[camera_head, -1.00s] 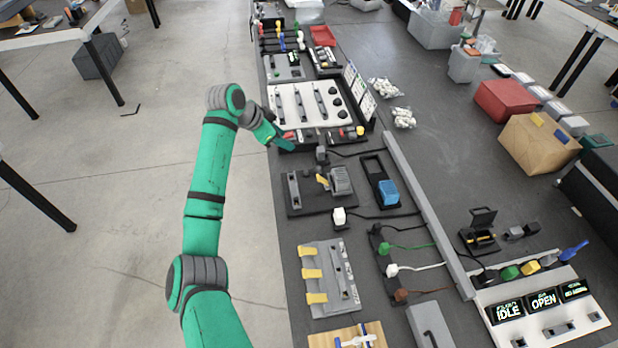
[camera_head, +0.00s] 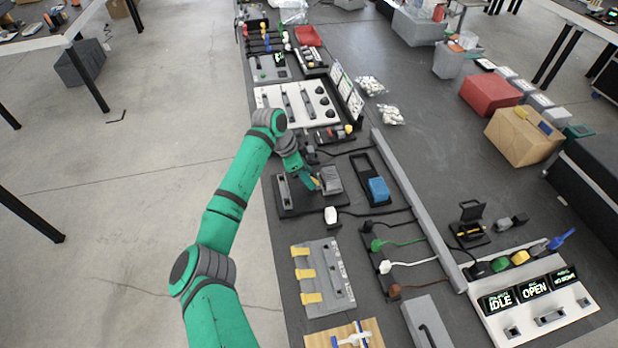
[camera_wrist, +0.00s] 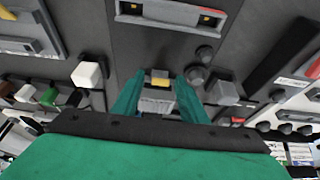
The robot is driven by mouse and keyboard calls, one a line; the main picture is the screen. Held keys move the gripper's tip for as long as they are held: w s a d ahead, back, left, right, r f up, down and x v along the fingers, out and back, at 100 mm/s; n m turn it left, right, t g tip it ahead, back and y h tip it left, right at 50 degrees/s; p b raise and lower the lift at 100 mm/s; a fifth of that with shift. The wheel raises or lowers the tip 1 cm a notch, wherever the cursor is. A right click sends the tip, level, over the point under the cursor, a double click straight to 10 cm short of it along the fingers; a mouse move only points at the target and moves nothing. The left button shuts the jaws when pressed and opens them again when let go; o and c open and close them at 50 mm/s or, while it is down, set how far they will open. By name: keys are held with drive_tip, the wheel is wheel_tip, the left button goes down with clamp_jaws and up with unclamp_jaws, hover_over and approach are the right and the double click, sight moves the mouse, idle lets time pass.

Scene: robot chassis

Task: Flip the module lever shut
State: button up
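The module is a grey ribbed block (camera_head: 331,179) on a dark base plate (camera_head: 300,208) in the head view. A small yellow lever (camera_head: 316,184) sits at its left side. My gripper (camera_head: 309,182) is lowered over the plate, right at the lever. In the wrist view the green fingers (camera_wrist: 159,100) are spread apart. A yellow piece, which looks like the lever (camera_wrist: 160,77), and a grey block (camera_wrist: 157,101) show between them. I cannot tell whether either finger touches the lever.
A grey slotted holder (camera_head: 284,190) stands left on the same plate. A blue block in a black tray (camera_head: 378,189) is to the right, and a white plug (camera_head: 331,215) is in front. A panel with yellow tabs (camera_head: 323,277) lies nearer.

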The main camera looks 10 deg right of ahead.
sight(305, 189)
drive_tip(key=shift+x, duration=0.75)
drive_tip(key=shift+c, duration=0.6)
clamp_jaws()
drive_tip(key=shift+f+h, duration=0.1)
drive_tip(key=shift+h, duration=0.2)
drive_tip(key=shift+a+f+h, duration=0.3)
drive_tip(key=shift+f+h, duration=0.05)
drive_tip(key=shift+h, duration=0.75)
drive_tip(key=shift+a+f+h, duration=0.3)
drive_tip(key=shift+f+h, duration=0.05)
drive_tip(key=shift+h, duration=0.75)
drive_tip(key=shift+o, duration=0.6)
unclamp_jaws()
